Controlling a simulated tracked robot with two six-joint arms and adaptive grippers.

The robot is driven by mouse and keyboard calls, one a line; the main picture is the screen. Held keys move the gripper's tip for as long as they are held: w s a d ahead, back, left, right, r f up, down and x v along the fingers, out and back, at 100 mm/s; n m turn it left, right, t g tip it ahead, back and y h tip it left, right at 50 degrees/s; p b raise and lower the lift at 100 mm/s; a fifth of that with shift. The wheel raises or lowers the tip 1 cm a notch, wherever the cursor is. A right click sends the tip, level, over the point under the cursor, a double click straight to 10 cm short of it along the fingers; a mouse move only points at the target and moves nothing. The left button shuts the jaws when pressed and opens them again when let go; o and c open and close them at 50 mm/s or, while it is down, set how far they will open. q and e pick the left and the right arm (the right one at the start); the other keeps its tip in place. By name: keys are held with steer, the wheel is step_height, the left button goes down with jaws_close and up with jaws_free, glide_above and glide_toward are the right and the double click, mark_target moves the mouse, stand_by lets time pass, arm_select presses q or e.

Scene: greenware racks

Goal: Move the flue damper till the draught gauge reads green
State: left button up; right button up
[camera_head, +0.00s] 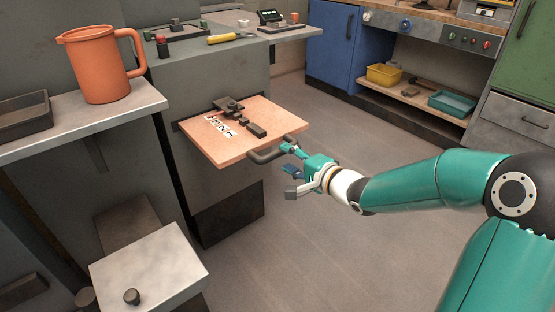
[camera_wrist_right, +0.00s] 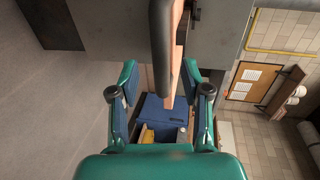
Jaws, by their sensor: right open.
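The flue damper looks to be the flat terracotta-coloured plate (camera_head: 240,135) that sticks out from the grey kiln body, with marks and small dark fittings on top. A dark bar handle (camera_head: 270,155) is on its front edge; it also shows in the right wrist view (camera_wrist_right: 162,45). My right gripper (camera_head: 291,170) is open at the right end of the handle. In the wrist view its fingers (camera_wrist_right: 167,88) stand on either side of the bar, with gaps visible. A small dark device with a green face (camera_head: 270,16) stands at the back; I cannot tell whether it is the draught gauge, or its reading.
An orange jug (camera_head: 101,65) and a dark tray (camera_head: 24,115) stand on the left shelf. A metal lid with a knob (camera_head: 150,268) is low in front. A yellow-handled tool (camera_head: 225,38) lies on the kiln top. The floor (camera_head: 340,240) below my right arm is clear.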

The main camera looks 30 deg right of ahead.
mark_target(281, 155)
steer(key=b+x, duration=0.1)
steer(key=x, duration=0.4)
steer(key=shift+s, duration=0.1)
jaws_close()
